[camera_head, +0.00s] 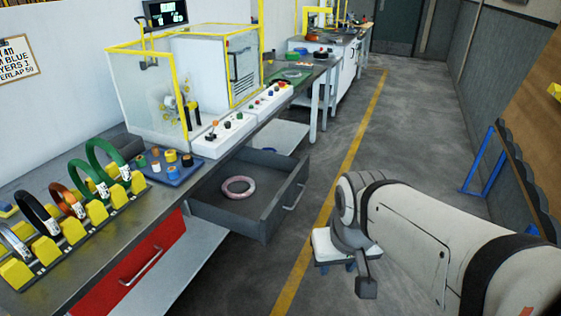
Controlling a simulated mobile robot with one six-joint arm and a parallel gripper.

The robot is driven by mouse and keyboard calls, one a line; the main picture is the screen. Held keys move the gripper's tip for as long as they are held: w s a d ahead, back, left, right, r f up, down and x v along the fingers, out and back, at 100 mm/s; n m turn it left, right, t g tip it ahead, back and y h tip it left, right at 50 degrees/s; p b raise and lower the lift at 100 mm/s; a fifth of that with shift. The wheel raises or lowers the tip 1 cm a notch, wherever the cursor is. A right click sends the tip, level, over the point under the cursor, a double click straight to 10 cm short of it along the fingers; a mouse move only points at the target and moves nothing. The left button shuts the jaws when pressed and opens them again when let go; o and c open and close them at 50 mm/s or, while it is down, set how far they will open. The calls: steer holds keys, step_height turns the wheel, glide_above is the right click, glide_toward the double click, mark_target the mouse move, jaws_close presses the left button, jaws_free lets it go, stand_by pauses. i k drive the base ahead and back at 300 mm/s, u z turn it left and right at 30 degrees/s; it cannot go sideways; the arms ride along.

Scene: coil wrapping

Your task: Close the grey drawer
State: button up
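The grey drawer (262,224) stands pulled out from under the workbench. Its front panel with a light bar handle (294,196) faces right, towards the aisle. A pinkish-white ring-shaped coil (238,187) lies flat on the drawer floor. My arm comes in from the lower right. The dark part at its end, which seems to be my gripper (366,287), hangs over the floor to the right of the drawer, apart from the handle. Its fingers cannot be made out clearly, so its opening is hidden from me.
A red drawer (130,275) sits shut under the bench nearer to me. On the workbench (215,172) are a yellow rack (75,230) holding several coils, tape rolls and a yellow-framed machine (190,85). A blue stand (480,160) is at right. Open floor lies along the yellow line (350,155).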

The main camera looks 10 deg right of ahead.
mark_target(279, 179)
steer(key=u, duration=0.05)
steer(key=i, duration=1)
steer(key=z, duration=0.05)
